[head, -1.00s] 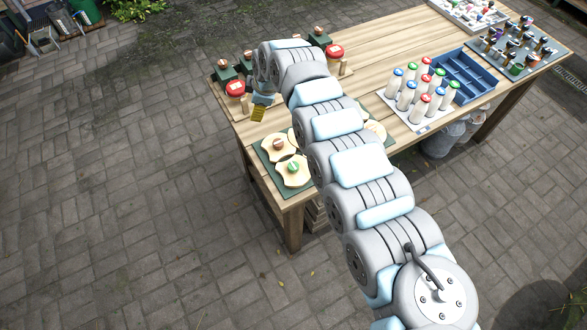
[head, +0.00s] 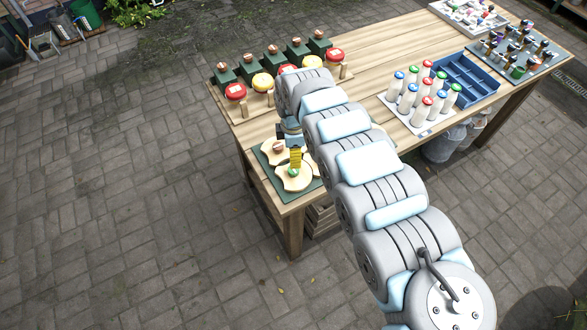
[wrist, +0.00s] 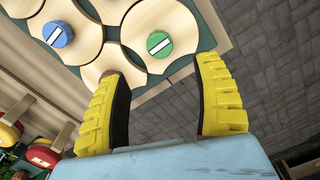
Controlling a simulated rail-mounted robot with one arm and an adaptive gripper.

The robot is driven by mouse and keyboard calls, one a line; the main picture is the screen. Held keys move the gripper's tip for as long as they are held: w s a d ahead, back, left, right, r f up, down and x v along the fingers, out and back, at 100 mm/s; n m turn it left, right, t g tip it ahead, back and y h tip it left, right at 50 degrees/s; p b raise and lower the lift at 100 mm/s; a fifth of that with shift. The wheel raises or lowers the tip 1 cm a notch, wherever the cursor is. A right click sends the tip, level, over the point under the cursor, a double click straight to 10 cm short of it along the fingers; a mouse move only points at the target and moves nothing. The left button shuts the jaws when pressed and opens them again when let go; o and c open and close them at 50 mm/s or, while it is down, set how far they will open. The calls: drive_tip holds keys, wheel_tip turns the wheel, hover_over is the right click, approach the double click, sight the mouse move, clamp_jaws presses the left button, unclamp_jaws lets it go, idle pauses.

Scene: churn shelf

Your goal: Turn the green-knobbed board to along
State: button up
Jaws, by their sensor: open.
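The green-knobbed board (head: 295,184) is a pale wooden board with scalloped sides on a green mat (head: 309,194) at the table's front corner. It also shows in the wrist view (wrist: 138,20), its round green knob (wrist: 159,44) bearing a white stripe that slants slightly, lower left to upper right. My gripper (head: 296,157) has yellow ribbed fingers and is over or just behind this board in the head view. In the wrist view my gripper (wrist: 160,92) is open and empty, with the knob beyond the fingertips, roughly centred between them and not touched.
Close beside it are a board with a copper knob (head: 278,147) and one with a blue knob (wrist: 57,34). Jars with red and yellow lids (head: 235,91) stand farther back. Bottles (head: 421,98) and a blue crate (head: 470,75) are to the right. My arm hides part of the mat.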

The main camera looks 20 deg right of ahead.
sight(296, 173)
wheel_tip(296, 173, down, 8)
drive_tip(key=shift+a+f+b, duration=0.1)
drive_tip(key=shift+f+b, duration=0.15)
drive_tip(key=shift+b, duration=0.05)
drive_tip(key=shift+f, duration=0.5)
clamp_jaws()
